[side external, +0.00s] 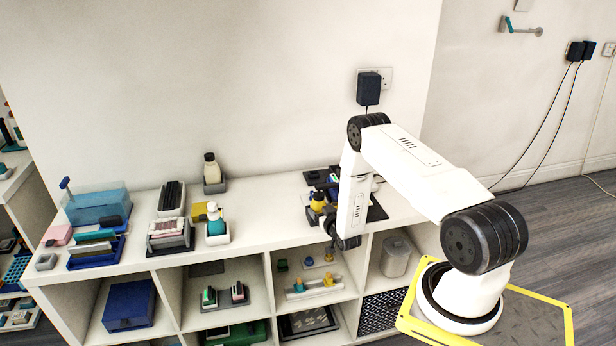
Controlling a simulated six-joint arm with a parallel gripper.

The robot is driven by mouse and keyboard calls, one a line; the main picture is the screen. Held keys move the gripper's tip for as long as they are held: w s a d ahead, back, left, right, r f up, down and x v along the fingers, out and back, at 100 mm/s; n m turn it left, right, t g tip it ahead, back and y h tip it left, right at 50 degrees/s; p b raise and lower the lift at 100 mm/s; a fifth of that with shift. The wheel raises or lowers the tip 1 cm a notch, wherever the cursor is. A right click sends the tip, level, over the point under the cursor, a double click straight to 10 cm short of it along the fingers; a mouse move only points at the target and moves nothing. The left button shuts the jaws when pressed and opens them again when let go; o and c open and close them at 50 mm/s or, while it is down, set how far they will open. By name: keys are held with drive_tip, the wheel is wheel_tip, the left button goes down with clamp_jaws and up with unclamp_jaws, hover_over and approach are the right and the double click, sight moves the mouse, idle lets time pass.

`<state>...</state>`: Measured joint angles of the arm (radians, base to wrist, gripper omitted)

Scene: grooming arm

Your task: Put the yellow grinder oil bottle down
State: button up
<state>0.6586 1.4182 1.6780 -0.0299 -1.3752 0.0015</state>
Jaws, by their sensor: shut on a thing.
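The yellow grinder oil bottle (317,202), with a dark cap, is upright at the right part of the white shelf top, just left of my lower arm link. My gripper (325,218) is beside and around its lower part, small and partly hidden by my wrist. It is shut on the bottle. I cannot tell whether the bottle's base touches the surface under it.
Dark trays (375,210) with small items lie behind and right of my gripper. The shelf top between (265,205) is clear. A wall stands behind.

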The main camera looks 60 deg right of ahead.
sight(321, 197)
drive_tip(key=shift+r, duration=0.2)
drive_tip(key=shift+r, duration=2.3)
drive_tip(key=shift+s+a+r+y, duration=0.1)
drive_tip(key=shift+a+r+y, duration=0.2)
drive_tip(key=shift+a, duration=0.2)
clamp_jaws()
drive_tip(key=s+a+r+n+t+y, duration=0.1)
drive_tip(key=s+a+r+n+y, duration=0.1)
drive_tip(key=a+r, duration=0.2)
drive_tip(key=s+a+r+n+t+y, duration=0.1)
drive_tip(key=s+a+r+n+y, duration=0.1)
drive_tip(key=a, duration=0.7)
drive_tip(key=shift+s+a+r+t+y, duration=0.3)
drive_tip(key=shift+s+a+r+y, duration=0.15)
drive_tip(key=shift+r, duration=0.4)
drive_tip(key=shift+w+d, duration=0.1)
